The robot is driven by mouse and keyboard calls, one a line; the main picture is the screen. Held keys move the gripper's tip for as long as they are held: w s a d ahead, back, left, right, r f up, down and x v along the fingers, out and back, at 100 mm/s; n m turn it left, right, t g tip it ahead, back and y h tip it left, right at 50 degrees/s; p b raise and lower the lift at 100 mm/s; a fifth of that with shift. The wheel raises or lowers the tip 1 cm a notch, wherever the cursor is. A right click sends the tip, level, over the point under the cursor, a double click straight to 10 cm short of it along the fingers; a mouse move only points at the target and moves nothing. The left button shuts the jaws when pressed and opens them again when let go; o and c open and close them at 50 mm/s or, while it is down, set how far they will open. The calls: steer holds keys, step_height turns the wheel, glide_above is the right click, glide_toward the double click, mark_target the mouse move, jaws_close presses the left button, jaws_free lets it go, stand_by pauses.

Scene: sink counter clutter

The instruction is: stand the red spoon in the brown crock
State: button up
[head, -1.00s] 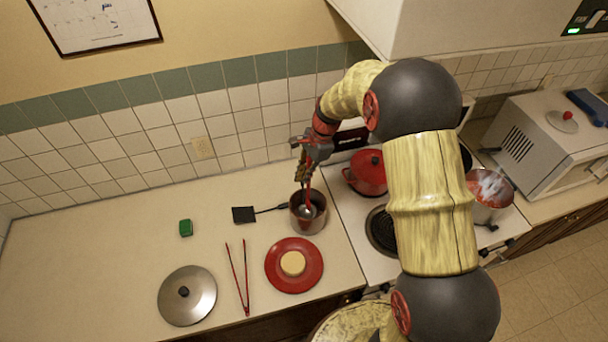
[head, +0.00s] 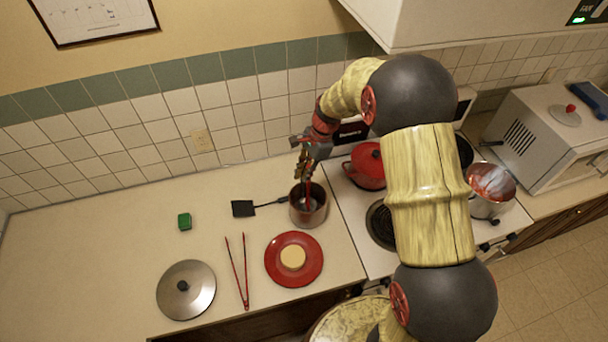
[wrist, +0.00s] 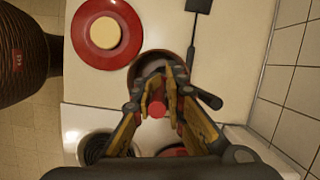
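The brown crock (head: 310,216) stands on the counter next to the stove. It also shows in the wrist view (wrist: 152,58), partly behind my fingers. My gripper (head: 304,172) is above the crock's mouth, pointing down. In the wrist view my gripper (wrist: 160,88) has its fingers drawn close together around the red spoon (wrist: 157,109), whose handle end shows between them. In the head view the red spoon (head: 308,194) runs down from the fingers into the crock, roughly upright. Its lower end is inside the crock's rim; whether it touches the bottom is hidden.
A black spatula (head: 243,208) lies left of the crock, its handle reaching the crock. A red plate (head: 293,279) with a pale round item is in front. Red tongs (head: 240,272), a lid (head: 186,290) and a green block (head: 184,221) lie left. A red pot (head: 366,168) stands on the stove.

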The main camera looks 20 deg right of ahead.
steer(key=o, duration=0.4)
steer(key=shift+r, duration=0.1)
steer(key=v, duration=1.1)
steer(key=shift+r, duration=0.4)
steer(key=shift+w+d, duration=0.1)
steer(key=shift+d, duration=0.05)
